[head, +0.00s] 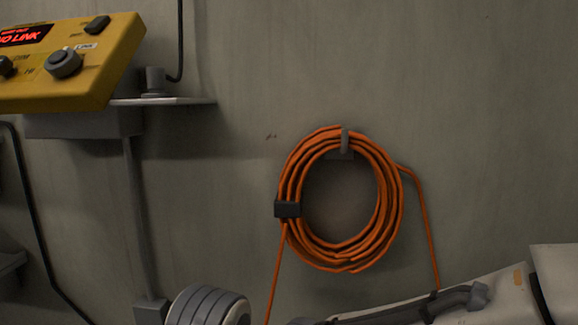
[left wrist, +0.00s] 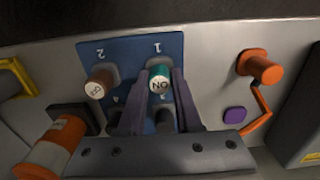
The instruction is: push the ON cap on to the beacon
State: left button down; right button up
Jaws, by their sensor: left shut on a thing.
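In the left wrist view, the teal cap (left wrist: 160,72) has a white end with ON lettering, seen upside down. It stands at position 1 of a blue panel (left wrist: 131,62). My left gripper (left wrist: 160,86) has its two purple-grey fingers on either side of the cap and is shut on it. Whether the cap is seated in the panel or lifted off it I cannot tell. A brown cap (left wrist: 98,88) with a lettered pale end stands at position 2. No beacon can be made out for certain. My right gripper is in neither view.
The left wrist view has an orange knob (left wrist: 263,67), a purple button (left wrist: 235,115) and an orange-and-white cylinder (left wrist: 58,142) around the panel. In the head view, a yellow console (head: 95,75) reads "NO LINK", and an orange cable coil (head: 293,180) hangs on the wall.

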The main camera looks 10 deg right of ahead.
pick_arm(q)
jog(key=shift+r, duration=0.1)
jog(key=shift+r+p, duration=2.95)
